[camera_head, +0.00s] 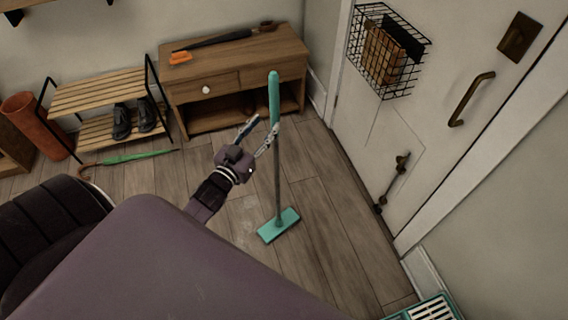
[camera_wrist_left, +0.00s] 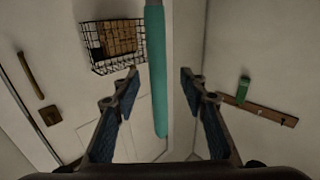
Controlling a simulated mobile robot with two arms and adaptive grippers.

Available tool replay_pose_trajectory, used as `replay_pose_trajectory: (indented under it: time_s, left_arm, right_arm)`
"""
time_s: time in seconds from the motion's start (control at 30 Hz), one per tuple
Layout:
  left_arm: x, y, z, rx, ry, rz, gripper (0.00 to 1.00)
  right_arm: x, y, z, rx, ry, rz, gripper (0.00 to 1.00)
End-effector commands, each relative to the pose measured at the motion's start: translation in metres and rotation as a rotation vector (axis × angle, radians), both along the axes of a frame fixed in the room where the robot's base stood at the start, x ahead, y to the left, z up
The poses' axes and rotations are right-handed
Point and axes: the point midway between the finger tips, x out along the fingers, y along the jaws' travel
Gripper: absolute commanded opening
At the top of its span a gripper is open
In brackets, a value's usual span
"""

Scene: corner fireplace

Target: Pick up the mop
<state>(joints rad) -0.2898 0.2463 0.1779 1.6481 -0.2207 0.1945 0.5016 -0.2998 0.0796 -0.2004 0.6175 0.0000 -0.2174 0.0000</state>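The mop (camera_head: 277,178) stands upright on the wooden floor, with a teal grip at the top, a grey pole and a flat teal head (camera_head: 279,226). My left gripper (camera_head: 267,122) is open beside the upper part of the mop, near the lower end of the teal grip. In the left wrist view, the teal grip (camera_wrist_left: 157,70) appears between the two spread fingers (camera_wrist_left: 158,82), with gaps on both sides. I cannot tell whether it is fully within their reach. My right gripper is not in view.
A wooden cabinet (camera_head: 239,61) stands behind the mop. A shoe rack (camera_head: 99,97) and a green umbrella (camera_head: 137,157) are at the left. A white door (camera_head: 405,140) with a wire basket (camera_head: 386,52) is at the right. Floor around the mop head is clear.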

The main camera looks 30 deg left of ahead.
Motion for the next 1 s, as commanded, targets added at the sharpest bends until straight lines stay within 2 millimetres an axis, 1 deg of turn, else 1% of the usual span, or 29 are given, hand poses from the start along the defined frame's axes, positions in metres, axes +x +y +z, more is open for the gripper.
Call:
replay_pose_trajectory:
  time_s: [0.03, 0.17, 0.3, 0.43, 0.57, 0.77, 0.87, 1.0]
  left_arm:
    - [0.006, 0.0, 0.001, 0.0, -0.001, 0.0, 0.4]
    - [0.019, 0.0, 0.002, -0.001, 0.0, 0.0, 0.4]
    - [0.039, -0.001, 0.005, -0.001, -0.001, 0.001, 0.4]
    - [0.055, -0.001, 0.003, 0.0, 0.001, 0.0, 0.4]
    - [0.062, 0.0, 0.002, 0.0, 0.002, 0.0, 0.4]
    - [0.062, -0.001, 0.002, 0.0, 0.002, 0.0, 0.4]
    - [0.062, 0.0, 0.002, 0.0, 0.002, 0.0, 0.31]
    - [0.062, 0.0, 0.002, 0.0, 0.002, 0.0, 0.15]
  right_arm:
    - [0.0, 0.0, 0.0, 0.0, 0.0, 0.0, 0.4]
    - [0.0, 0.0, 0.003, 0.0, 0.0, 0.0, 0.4]
    - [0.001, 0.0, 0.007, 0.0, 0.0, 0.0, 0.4]
    - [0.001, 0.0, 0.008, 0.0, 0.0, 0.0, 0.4]
    - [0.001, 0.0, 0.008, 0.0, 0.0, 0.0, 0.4]
    - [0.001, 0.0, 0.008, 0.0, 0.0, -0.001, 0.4]
    - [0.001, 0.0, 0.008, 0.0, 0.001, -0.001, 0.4]
    - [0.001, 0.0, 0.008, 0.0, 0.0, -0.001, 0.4]
